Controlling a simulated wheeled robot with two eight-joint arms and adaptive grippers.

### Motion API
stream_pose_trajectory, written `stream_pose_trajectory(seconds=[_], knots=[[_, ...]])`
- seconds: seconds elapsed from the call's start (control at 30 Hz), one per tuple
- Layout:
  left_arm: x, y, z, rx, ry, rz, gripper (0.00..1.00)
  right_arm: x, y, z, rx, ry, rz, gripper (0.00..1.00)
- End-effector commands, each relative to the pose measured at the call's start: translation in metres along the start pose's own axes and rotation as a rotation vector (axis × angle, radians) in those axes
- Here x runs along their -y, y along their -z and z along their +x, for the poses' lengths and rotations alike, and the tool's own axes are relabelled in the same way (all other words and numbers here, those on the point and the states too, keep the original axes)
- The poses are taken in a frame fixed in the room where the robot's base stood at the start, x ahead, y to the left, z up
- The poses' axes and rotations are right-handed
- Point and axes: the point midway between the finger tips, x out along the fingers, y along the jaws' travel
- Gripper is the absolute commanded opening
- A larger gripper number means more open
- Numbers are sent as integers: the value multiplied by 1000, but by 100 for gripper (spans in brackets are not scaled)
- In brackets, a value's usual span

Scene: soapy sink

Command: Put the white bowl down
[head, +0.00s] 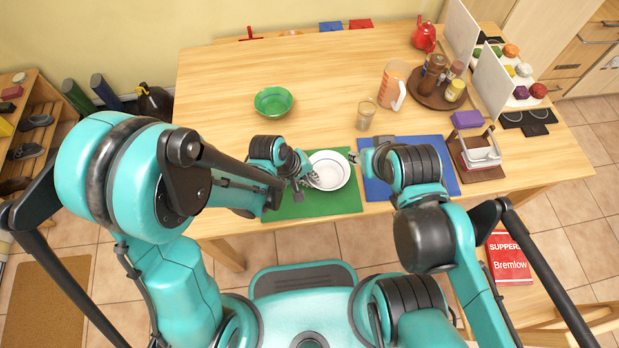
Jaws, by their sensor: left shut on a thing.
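The white bowl (330,171) has a dark ring inside its rim and is at the right part of the green mat (340,208), near the table's front edge. My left gripper (309,181) is at the bowl's left side, shut on its rim. I cannot tell whether the bowl touches the mat or is just above it. My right gripper (358,158) is to the right of the bowl, over the left edge of the blue mat (378,190), apart from the bowl. Its fingers are small and partly hidden by the arm.
A green bowl (273,101) stands farther back on the left. A glass (366,114), a pitcher (393,86) and a round brown tray (437,97) with bottles are behind the blue mat. A napkin holder (480,152) is on the right. The table's middle back is clear.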

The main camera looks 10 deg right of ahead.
Motion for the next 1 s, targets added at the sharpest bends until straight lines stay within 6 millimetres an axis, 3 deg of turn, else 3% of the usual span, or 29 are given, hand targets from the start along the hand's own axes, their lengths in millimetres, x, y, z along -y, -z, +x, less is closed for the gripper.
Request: stream_pose_trajectory(seconds=[0.27,0.3,0.37,0.73,0.87,1.0], knots=[[2,0,2,0,2,0,0,0,-2,2,0,0,0,40],[1,0,2,0,3,0,13,0,-1,2,0,0,0,40],[1,0,1,0,3,0,26,0,-1,1,0,0,0,40],[0,0,-2,0,3,0,26,0,1,-2,0,0,0,40],[-1,0,-20,0,2,-2,26,0,7,-9,0,0,0,40],[-2,0,-53,0,2,-3,26,0,16,-22,0,0,0,40]])
